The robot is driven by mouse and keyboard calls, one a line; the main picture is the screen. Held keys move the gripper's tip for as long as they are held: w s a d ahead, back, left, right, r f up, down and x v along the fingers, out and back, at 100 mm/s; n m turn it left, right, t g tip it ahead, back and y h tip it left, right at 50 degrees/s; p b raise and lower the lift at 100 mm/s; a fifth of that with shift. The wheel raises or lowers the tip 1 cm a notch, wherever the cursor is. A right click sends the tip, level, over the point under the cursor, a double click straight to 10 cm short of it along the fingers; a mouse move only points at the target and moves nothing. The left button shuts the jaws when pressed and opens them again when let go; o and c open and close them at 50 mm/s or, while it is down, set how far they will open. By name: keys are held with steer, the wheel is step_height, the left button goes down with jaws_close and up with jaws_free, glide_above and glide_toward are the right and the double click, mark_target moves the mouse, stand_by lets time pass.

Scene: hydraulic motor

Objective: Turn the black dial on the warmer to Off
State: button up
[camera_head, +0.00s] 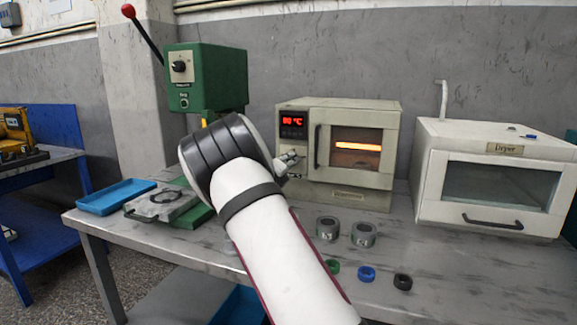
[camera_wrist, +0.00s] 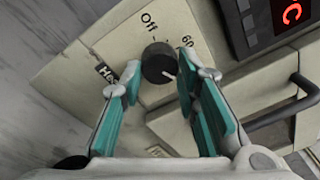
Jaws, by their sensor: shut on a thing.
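The warmer (camera_head: 341,115) is a cream box at the back middle of the bench, with a red lit display and an orange glow behind its window. In the wrist view its black dial (camera_wrist: 158,62) lies between the fingertips of my gripper (camera_wrist: 156,78), and "Off" and "60" are printed on the panel beyond it. A pale pointer mark on the dial faces the lower right, away from "Off". My gripper is shut on the dial with its teal-lined fingers on either side. In the head view my gripper (camera_head: 288,160) is at the warmer's left front, and my arm hides the dial.
The warmer's dark door handle (camera_wrist: 282,114) is right of my fingers. A cream dryer (camera_head: 492,176) stands to the right. A green press (camera_head: 207,78) and a blue tray (camera_head: 116,196) are left. Metal rings (camera_head: 328,228) and small coloured rings (camera_head: 366,274) lie in front.

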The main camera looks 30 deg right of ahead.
steer(key=n+t, duration=0.1)
steer(key=n, duration=0.8)
steer(key=n+p, duration=0.1)
steer(key=n, duration=0.9)
steer(key=n+t+y+p, duration=0.1)
steer(key=n, duration=0.9)
steer(key=shift+s+t, duration=0.1)
steer(key=shift+t, duration=0.2)
steer(key=o, duration=1.2)
steer(key=shift+r, duration=0.1)
